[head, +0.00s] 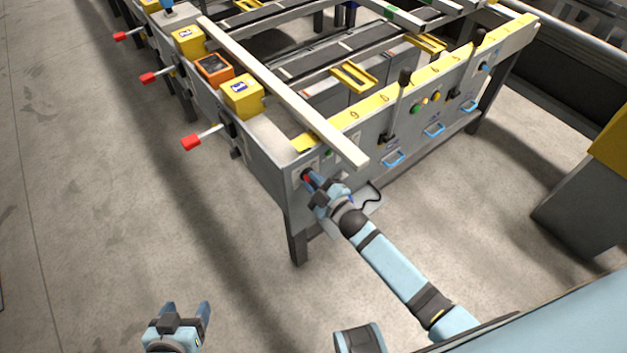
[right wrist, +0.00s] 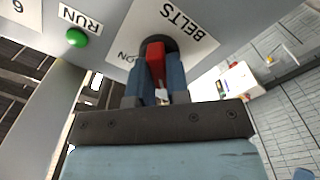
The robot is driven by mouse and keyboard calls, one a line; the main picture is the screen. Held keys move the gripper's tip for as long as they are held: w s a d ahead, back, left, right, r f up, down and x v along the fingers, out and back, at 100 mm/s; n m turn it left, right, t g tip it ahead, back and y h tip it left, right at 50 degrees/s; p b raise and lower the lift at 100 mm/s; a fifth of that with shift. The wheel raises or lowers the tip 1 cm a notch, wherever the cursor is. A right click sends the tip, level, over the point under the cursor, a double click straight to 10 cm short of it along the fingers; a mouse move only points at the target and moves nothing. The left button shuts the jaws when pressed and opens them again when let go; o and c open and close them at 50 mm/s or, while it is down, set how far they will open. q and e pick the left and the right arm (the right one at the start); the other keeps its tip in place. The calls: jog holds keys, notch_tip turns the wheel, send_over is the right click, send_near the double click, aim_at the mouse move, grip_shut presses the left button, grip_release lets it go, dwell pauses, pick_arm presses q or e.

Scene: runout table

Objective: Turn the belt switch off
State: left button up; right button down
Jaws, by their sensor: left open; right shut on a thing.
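The belt switch (right wrist: 155,60) is a red handle on a dark round base, on a white plate (right wrist: 193,36) marked BELTS, with part of "ON" legible beside it. In the right wrist view my right gripper (right wrist: 158,78) is shut on the red handle, one blue finger on each side. In the head view the right gripper (head: 308,180) is at the near corner of the grey table, and a little of the red switch (head: 307,177) shows between its fingers. My left gripper (head: 188,312) is open and empty above the floor at the bottom, away from the table.
A green button (right wrist: 77,37) marked RUN is beside the switch plate. A pale board (head: 290,100) lies along the table top and overhangs the front edge above my right gripper. Red-tipped levers (head: 190,142) stick out at the left side. The floor at left is clear.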

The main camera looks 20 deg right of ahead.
jog(key=c, duration=1.1)
grip_release()
jog(key=v, duration=1.4)
jog(key=shift+p, duration=0.4)
